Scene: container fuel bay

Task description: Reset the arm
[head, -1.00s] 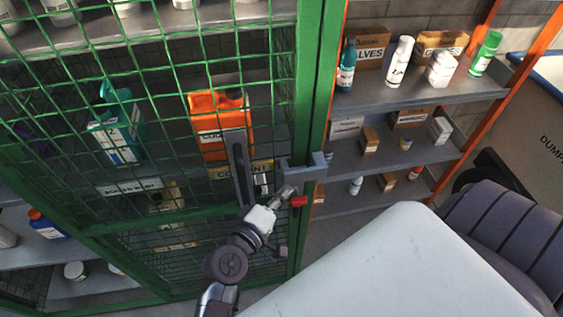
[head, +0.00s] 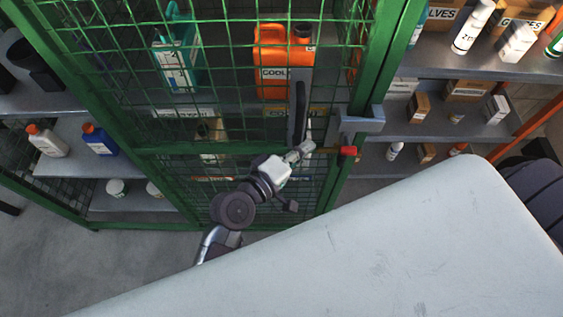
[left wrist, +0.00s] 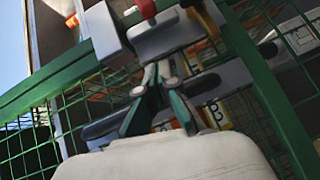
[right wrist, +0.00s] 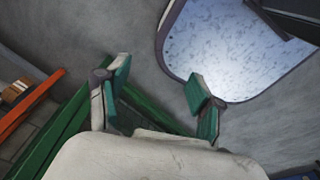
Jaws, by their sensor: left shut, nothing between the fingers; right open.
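My left gripper (head: 304,148) is shut and empty in front of the green wire-mesh cage door (head: 180,148). A grey latch block (head: 361,122) with a red-tipped handle (head: 348,150) sits on the door's right post, just right of the fingertips. In the left wrist view the closed left gripper (left wrist: 158,72) points at the grey latch block (left wrist: 168,36), with the red tip (left wrist: 147,9) above it. I cannot tell whether the fingers touch the latch. My right gripper (right wrist: 158,84) is open and empty in the right wrist view; it is not seen in the head view.
Behind the mesh stand an orange coolant jug (head: 272,62) and a teal jug (head: 176,55). Open shelves (head: 440,122) with boxes and bottles stand to the right. The floor (head: 70,250) at lower left is clear. A green frame (right wrist: 60,130) lies close left of my right gripper.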

